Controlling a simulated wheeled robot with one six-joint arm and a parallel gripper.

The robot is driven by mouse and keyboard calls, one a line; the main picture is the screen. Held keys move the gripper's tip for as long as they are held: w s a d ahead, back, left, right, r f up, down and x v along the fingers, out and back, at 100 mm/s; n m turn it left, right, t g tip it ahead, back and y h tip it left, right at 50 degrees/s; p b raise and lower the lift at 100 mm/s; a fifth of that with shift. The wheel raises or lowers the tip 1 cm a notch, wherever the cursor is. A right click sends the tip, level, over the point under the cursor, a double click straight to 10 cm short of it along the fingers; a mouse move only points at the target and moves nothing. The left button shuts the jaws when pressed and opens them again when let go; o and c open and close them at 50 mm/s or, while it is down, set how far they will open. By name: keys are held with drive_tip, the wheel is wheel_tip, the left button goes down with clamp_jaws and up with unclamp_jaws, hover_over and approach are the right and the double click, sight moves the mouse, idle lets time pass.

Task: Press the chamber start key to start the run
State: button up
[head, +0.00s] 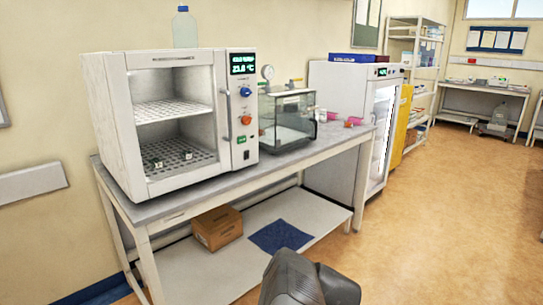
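The white chamber (112,128) stands on the grey-topped bench at the left in the head view. Its right-hand control panel has a lit display (243,64) reading about 23.8, a blue knob (245,92), an orange-red knob (246,120) and a small green key (241,140). Key labels are too small to read, so I cannot confirm which is the start key. A vertical handle (228,115) runs beside the chamber window. Small dark items sit on the lower perforated shelf (180,150). A dark grey part of my arm shows at the bottom, well apart from the panel; my gripper's fingers are not visible.
A clear box (287,118) with a gauge stands right of the chamber on the bench (270,166). A clear bottle (184,28) stands on the chamber. A cardboard box (217,227) and blue mat (280,236) lie on the lower shelf. Floor (440,220) at right is clear.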

drive_tip(key=shift+c, duration=0.2)
clamp_jaws()
idle(1.6)
